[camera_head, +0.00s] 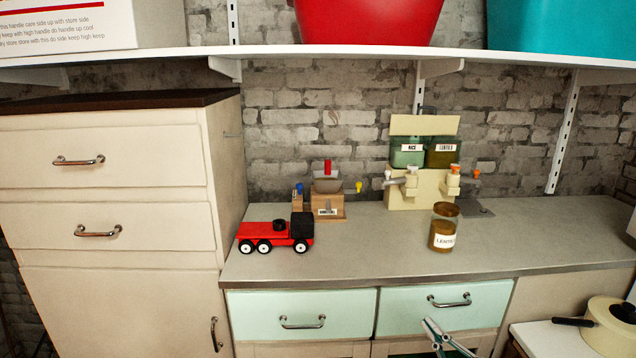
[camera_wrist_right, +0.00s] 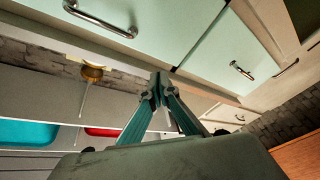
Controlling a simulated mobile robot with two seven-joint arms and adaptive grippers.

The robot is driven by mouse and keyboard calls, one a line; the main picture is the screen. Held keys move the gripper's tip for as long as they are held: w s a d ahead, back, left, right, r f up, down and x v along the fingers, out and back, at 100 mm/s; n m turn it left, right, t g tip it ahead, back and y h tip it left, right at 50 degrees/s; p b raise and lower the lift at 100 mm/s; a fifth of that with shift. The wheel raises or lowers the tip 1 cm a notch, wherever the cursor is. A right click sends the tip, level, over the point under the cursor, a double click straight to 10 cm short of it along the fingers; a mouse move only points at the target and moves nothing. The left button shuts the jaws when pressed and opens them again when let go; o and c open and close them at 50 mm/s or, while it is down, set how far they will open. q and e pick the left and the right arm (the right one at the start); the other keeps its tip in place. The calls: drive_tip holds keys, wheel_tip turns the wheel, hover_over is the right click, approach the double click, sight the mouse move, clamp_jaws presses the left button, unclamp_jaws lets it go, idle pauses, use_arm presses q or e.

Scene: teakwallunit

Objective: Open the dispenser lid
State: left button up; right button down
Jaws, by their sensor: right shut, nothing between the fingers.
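The dispenser (camera_head: 408,190) stands at the back of the counter against the brick wall. My right gripper (camera_head: 432,324) is shut and empty, low in front of the mint drawers and well away from the lid. Its fingertips (camera_wrist_right: 158,88) meet in the wrist view. My left gripper is not in view.
A lentil jar (camera_head: 443,230) stands on the counter in front of the dispenser. A red toy truck (camera_head: 270,238) and a wooden grinder (camera_head: 327,202) are to the left. A white shelf (camera_head: 330,50) overhangs the counter. A pot (camera_head: 608,325) sits at the lower right.

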drive_tip(key=s+a+f+m+g+h, duration=0.2)
drive_tip(key=s+f+m+g, duration=0.2)
drive_tip(key=s+f, duration=0.8)
drive_tip(key=s+a+f+m+g+h, duration=0.2)
drive_tip(key=s+a+f+m+g, duration=0.1)
drive_tip(key=s+f, duration=1)
drive_tip(key=shift+s+f+m+g, duration=0.25)
drive_tip(key=shift+s+m+g, duration=0.15)
drive_tip(key=shift+s+m, duration=0.65)
